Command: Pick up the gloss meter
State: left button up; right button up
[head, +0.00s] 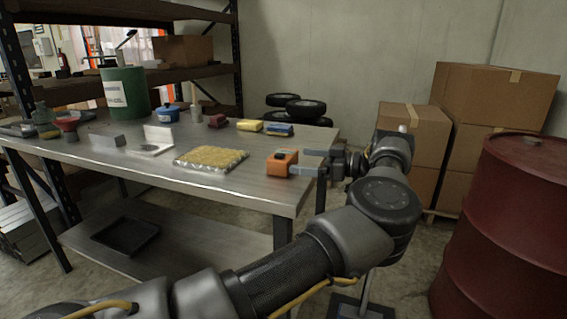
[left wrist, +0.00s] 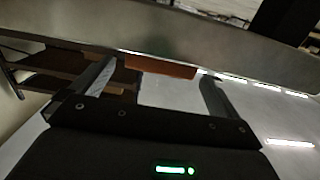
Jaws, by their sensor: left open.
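The gloss meter seems to be the small orange box with a dark part on top (head: 281,163), standing near the right front corner of the metal table (head: 240,187). My left gripper (head: 303,162) is open and comes at it from the right, at about table height. Its fingertips are at or just short of the box's right side. In the left wrist view an orange face (left wrist: 160,66) shows between the two open fingers (left wrist: 158,75), near their tips. I cannot tell whether they touch it. My right gripper is not in view.
A bag of yellow granules (head: 211,159) lies left of the orange box. A green drum (head: 126,93) stands at the back left. A red barrel (head: 510,225) and cartons (head: 490,95) stand at the right.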

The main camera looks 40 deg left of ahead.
aim_at(294, 159)
pick_arm(q)
jog(key=shift+x, duration=2.6)
jog(key=shift+s+r, duration=0.1)
jog(key=shift+s, duration=0.05)
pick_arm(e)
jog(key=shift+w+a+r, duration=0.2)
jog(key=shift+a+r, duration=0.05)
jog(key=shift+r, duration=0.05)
pick_arm(q)
jog(key=c, duration=0.8)
jog(key=shift+c, duration=0.2)
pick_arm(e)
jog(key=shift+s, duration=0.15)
